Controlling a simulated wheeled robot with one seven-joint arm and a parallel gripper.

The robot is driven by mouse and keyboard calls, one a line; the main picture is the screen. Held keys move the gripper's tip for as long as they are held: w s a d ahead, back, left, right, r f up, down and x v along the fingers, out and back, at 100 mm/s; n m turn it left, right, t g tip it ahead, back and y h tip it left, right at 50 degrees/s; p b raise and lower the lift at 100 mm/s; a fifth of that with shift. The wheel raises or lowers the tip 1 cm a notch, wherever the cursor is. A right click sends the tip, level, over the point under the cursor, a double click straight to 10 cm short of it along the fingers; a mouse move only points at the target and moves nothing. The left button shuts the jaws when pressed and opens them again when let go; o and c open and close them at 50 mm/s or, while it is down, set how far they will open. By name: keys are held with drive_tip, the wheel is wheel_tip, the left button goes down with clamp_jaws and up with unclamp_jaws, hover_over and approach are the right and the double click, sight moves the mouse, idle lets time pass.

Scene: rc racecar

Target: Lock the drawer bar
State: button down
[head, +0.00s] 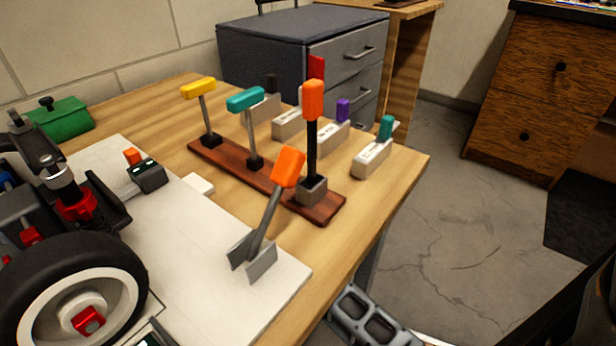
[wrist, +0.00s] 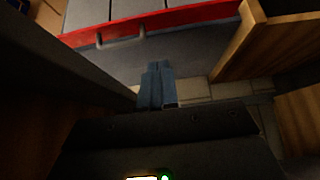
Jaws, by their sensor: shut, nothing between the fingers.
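The grey drawer cabinet (head: 262,50) stands behind the workbench in the head view, its visible drawers shut. A short upright red piece (head: 317,67) shows against its front, partly hidden by an orange-topped lever. In the wrist view a long red bar (wrist: 130,27) runs across the picture along grey panels (wrist: 85,12). A thin handle (wrist: 122,42) shows beside it. My gripper (wrist: 158,68) is shut and empty, its fingertips below the bar in the picture and apart from it. I cannot tell the bar's latch state. My gripper is not in the head view.
The wooden workbench (head: 375,195) carries a racecar with a large wheel (head: 80,295) and several coloured levers on a brown base (head: 262,180). A wooden cabinet (head: 530,95) stands at right. Open concrete floor (head: 440,220) lies between. In the wrist view a wooden edge (wrist: 245,45) is at right.

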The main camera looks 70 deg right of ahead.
drive_tip(key=s+d+b+x, duration=0.1)
drive_tip(key=s+x, duration=0.1)
drive_tip(key=x, duration=0.9)
drive_tip(key=shift+s+d, duration=0.15)
drive_tip(key=shift+d, duration=0.05)
